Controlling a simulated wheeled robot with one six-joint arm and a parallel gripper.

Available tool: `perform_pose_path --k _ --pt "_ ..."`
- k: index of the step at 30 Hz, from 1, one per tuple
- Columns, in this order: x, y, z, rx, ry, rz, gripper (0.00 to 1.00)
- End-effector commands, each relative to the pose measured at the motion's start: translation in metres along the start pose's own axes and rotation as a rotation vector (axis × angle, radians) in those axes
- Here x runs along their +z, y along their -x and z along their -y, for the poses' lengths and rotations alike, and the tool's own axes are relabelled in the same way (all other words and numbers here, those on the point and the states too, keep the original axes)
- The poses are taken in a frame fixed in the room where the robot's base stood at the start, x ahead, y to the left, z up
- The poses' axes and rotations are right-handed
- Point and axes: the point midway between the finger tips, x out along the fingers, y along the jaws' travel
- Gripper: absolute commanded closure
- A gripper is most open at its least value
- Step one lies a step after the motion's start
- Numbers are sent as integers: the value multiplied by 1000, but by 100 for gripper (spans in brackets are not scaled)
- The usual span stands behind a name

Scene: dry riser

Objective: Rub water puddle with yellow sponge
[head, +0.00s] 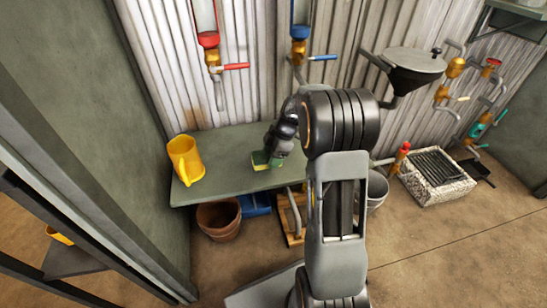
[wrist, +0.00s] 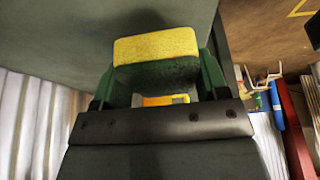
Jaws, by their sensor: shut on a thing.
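The yellow sponge (wrist: 156,46) has a dark green side and sits between the fingers of my gripper (wrist: 155,75) in the wrist view. My gripper is shut on it. In the head view the sponge (head: 260,160) shows small at the end of my gripper (head: 268,155), low over or on the grey-green bench (head: 228,143); I cannot tell whether it touches the top. I cannot make out a water puddle in either view; my arm and gripper hide part of the bench.
A red-handled tap (head: 232,66) and a blue-handled tap (head: 321,58) hang on the corrugated wall above. Below are a clay pot (head: 218,220) and a blue box (head: 256,204). The bench between jug and gripper looks clear.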

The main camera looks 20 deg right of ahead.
Motion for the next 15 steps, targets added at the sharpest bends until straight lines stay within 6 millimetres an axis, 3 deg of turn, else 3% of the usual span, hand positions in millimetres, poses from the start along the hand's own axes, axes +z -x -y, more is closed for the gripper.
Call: perform_pose_path --k 9,15 --pt "-13 29 0 0 3 0 55" --pt "-15 33 0 -1 3 1 55"
